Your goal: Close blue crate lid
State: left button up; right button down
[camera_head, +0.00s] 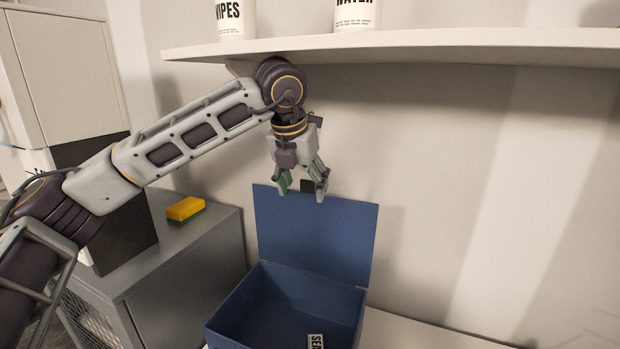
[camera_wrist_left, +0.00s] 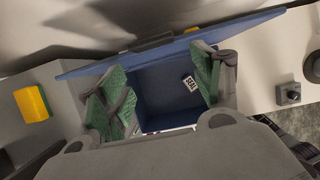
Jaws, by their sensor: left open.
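The blue crate (camera_head: 262,335) stands at the bottom middle of the head view. Its blue lid (camera_head: 318,234) stands upright along the crate's back edge, so the crate is open. A white label with dark letters (camera_head: 316,341) shows inside the crate. My right gripper is not in view.
A white shelf (camera_head: 420,45) with two white containers hangs above my left wrist. A grey cabinet (camera_head: 185,265) stands left of the crate with a yellow sponge-like block (camera_head: 185,208) on it. The wall right of the lid is bare. A small knob-like device (camera_wrist_left: 289,94) sits right of the crate.

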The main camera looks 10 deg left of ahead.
aim_at(309, 181)
pick_arm(q)
jog(key=w, duration=0.1)
jog(key=w+p, duration=0.1)
jog(key=w, duration=0.1)
jog(key=shift+d, duration=0.2)
jog(key=shift+w+d, duration=0.1)
jog(key=shift+w, duration=0.45)
jog(key=shift+w+f+p, duration=0.1)
jog(key=shift+f+p, duration=0.2)
jog(key=shift+f, duration=0.25)
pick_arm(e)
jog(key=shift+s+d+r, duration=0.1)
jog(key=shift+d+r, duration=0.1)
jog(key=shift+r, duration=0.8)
pick_arm(q)
jog(key=c, duration=1.5)
jog(key=shift+o, duration=0.2)
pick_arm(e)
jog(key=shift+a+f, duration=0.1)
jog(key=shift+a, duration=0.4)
